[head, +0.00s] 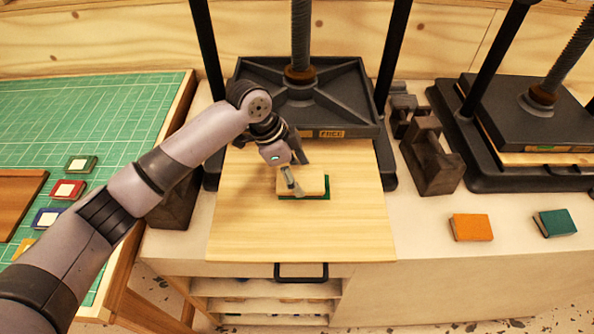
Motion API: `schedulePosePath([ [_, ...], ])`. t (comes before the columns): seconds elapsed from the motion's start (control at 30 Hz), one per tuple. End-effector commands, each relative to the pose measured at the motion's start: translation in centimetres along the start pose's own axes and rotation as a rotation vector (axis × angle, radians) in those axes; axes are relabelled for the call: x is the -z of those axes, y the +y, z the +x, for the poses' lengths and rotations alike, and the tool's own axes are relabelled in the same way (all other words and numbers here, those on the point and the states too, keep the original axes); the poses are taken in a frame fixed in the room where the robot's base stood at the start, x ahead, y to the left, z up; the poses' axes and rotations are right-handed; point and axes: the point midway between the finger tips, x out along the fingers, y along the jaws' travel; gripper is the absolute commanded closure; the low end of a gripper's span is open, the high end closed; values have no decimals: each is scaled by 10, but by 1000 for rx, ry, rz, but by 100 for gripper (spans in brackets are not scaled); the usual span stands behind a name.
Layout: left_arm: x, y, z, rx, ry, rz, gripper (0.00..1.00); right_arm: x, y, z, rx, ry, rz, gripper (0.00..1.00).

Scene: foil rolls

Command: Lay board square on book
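A small pale wooden board (314,185) lies over a green book (327,194) on the large wooden press board (240,215). The book's green shows along the board's right and front edges, and the board looks roughly in line with it. My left gripper (291,182) reaches down at the board's left part, with a finger at or just above it. The gripper hides the board's left and rear parts. Whether its fingers are closed on the board cannot be told. My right gripper is not in view.
A black press with a "FREE" label (331,134) stands behind, its posts on both sides. Dark blocks (432,160) stand to the right. An orange book (471,227) and a teal book (554,223) lie further right. Small books lie on the green mat (110,110) at left.

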Motion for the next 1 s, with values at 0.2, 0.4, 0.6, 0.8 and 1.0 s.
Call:
schedulePosePath([
  [0.2, 0, 0, 0, 0, 0, 0, 20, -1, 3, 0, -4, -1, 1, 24],
  [0.4, 0, 0, 0, 0, 0, 0, 15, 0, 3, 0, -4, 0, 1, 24],
  [0.6, 1, 0, -2, 1, 0, 1, 15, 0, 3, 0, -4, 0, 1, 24],
  [0.8, 1, -1, -26, 4, 2, 0, 15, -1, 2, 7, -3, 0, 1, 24],
  [1.0, 1, -1, -70, 5, 1, 1, 15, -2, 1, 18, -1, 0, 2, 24],
])
